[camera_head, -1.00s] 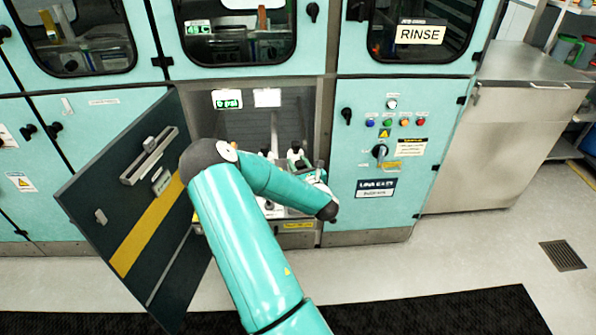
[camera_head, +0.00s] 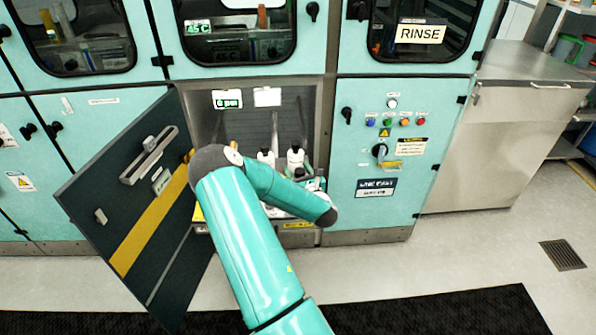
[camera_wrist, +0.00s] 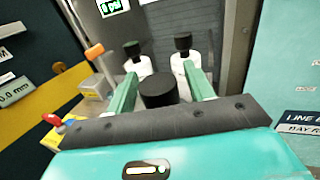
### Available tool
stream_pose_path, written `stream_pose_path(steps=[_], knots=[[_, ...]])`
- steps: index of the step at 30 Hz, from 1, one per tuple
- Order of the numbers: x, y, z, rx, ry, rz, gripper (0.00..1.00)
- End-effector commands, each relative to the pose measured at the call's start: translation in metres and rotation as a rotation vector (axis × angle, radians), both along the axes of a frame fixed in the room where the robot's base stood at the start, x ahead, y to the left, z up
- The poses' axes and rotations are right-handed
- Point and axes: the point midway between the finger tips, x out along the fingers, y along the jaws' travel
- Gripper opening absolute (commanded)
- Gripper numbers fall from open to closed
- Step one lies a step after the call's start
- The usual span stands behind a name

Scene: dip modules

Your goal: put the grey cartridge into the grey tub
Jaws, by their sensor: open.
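My gripper (camera_wrist: 160,72) is open, with its two teal fingers pointing into the open cabinet bay. A dark, round-topped cylinder (camera_wrist: 158,90) stands between the fingers in the wrist view; its lower part is hidden by the gripper body. I cannot tell whether it is the grey cartridge or whether a finger touches it. In the head view my arm covers most of the gripper, low at the bay's right side. I cannot make out a grey tub in either current view.
Two white bottles with dark caps, left (camera_wrist: 138,63) and right (camera_wrist: 187,66), stand beyond the fingers.

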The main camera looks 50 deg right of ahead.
Motion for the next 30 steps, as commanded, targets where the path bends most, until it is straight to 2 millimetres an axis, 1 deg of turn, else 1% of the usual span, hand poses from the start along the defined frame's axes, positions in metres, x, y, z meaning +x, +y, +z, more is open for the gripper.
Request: stream_pose_path(steps=[3, 5, 8, 15, 18, 21, 25, 30], knots=[[-0.001, 0.0, 0.004, -0.001, -0.001, 0.0, 0.53], [-0.007, 0.004, 0.003, 0.001, 0.002, -0.001, 0.53], [-0.022, 0.012, 0.002, 0.001, 0.003, -0.003, 0.53], [-0.067, 0.04, 0.002, 0.0, 0.004, -0.003, 0.53], [-0.083, 0.049, 0.002, 0.002, 0.003, -0.002, 0.53], [-0.095, 0.056, 0.002, 0.001, 0.003, -0.002, 0.53], [-0.103, 0.061, 0.003, 0.0, 0.001, -0.001, 0.53], [-0.103, 0.061, 0.003, 0.001, -0.001, 0.0, 0.53]])
